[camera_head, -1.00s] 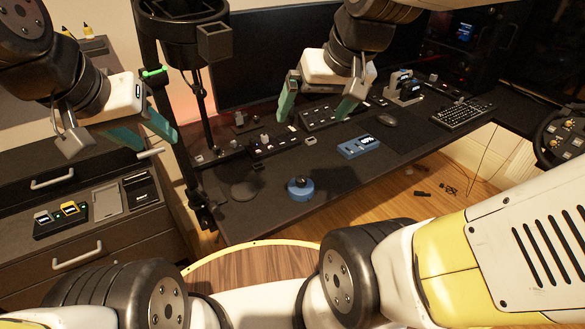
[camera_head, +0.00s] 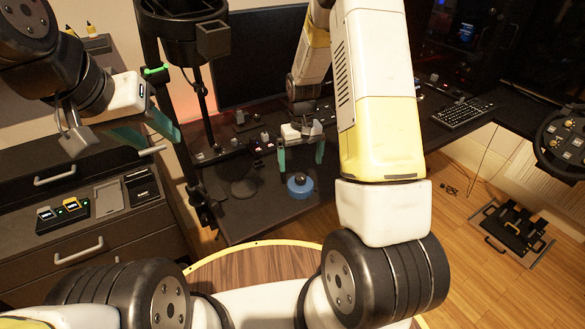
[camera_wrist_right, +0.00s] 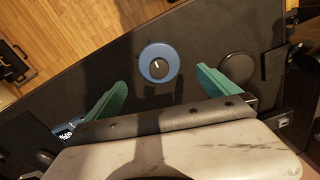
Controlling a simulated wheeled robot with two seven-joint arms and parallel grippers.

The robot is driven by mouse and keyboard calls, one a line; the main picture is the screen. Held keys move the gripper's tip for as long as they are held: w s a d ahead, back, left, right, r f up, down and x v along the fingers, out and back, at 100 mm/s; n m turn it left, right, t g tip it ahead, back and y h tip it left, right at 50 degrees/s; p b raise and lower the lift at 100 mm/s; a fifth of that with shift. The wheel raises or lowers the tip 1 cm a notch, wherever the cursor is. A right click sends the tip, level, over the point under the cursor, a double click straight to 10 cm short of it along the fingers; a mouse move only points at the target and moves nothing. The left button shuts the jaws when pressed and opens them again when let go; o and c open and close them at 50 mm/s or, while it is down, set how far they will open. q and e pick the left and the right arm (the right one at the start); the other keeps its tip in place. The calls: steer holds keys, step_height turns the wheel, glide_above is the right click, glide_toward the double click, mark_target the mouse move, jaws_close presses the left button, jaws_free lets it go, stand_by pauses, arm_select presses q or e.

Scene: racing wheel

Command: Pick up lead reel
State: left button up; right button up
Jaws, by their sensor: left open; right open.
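The lead reel, which I take to be the round blue piece with a dark centre (camera_head: 300,186), sits near the front edge of the dark desk (camera_head: 240,222). It also shows in the right wrist view (camera_wrist_right: 147,70), just beyond and between my right fingertips. My right gripper (camera_head: 301,160) is open and empty, above and slightly behind the reel in the head view, with its green fingers apart. No contact with the reel shows. My left gripper (camera_head: 165,142) is open and empty at the left, above the drawer cabinet, away from the reel.
A dark round disc (camera_head: 243,188) lies left of the reel. A dark upright post (camera_head: 172,140) stands at the desk's left side. A keyboard (camera_head: 463,112) is at the right. A blue box (camera_wrist_right: 66,130) shows beside my right gripper. The floor in front is largely clear.

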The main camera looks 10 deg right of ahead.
mark_target(301, 176)
step_height(301, 176, down, 8)
steer(key=shift+w+d, duration=0.1)
steer(key=shift+w, duration=0.05)
stand_by(0.3)
steer(key=shift+c, duration=0.4)
steer(key=c, duration=1.8)
steer(key=shift+c, duration=0.7)
steer(key=shift+r, duration=0.15)
